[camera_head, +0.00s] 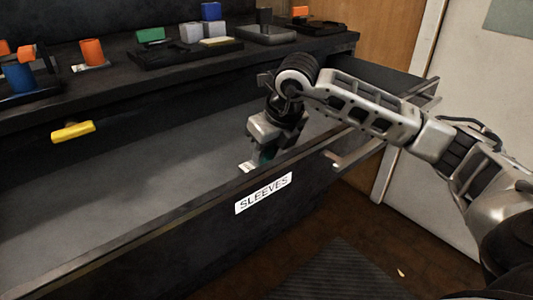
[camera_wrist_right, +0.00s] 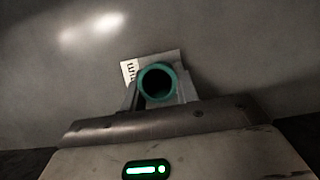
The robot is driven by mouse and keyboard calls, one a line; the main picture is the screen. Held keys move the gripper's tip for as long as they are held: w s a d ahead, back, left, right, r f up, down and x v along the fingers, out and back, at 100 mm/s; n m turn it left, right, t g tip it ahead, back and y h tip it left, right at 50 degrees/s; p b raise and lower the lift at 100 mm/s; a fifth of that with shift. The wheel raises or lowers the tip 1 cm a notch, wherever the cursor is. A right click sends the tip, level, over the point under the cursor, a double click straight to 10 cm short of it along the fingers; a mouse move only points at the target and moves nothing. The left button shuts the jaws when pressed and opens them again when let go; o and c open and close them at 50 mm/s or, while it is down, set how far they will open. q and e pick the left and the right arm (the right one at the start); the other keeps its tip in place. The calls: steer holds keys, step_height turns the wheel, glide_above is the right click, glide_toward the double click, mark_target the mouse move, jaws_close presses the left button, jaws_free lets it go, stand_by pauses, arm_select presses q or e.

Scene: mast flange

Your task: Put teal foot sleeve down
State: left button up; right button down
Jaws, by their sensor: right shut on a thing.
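The teal foot sleeve (camera_head: 267,156) is a short, open-ended tube. My right gripper (camera_head: 270,143) is shut on it, low inside the open drawer (camera_head: 165,165) labelled SLEEVES. In the right wrist view, the sleeve's round teal rim (camera_wrist_right: 157,67) faces the camera between the two fingers. A small white printed label (camera_head: 247,167) lies on the drawer floor beside the sleeve. I cannot tell whether the sleeve touches the floor. My left gripper is not in view.
The drawer's front wall (camera_head: 190,207) runs close in front of my right gripper. A yellow piece (camera_head: 73,131) is at the far left. The counter behind holds a green block (camera_head: 151,35), an orange piece (camera_head: 92,52) and a blue cylinder (camera_head: 20,77). The drawer's middle is clear.

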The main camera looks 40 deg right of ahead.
steer(key=shift+f, duration=0.3)
steer(key=c, duration=1.1)
jaws_free()
steer(key=shift+o, duration=0.2)
steer(key=shift+r, duration=0.45)
arm_select(q)
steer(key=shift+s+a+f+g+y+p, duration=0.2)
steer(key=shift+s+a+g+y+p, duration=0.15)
steer(key=shift+p, duration=0.9)
arm_select(e)
steer(key=v, duration=1.1)
steer(key=shift+s+r, duration=0.15)
steer(key=shift+s, duration=0.05)
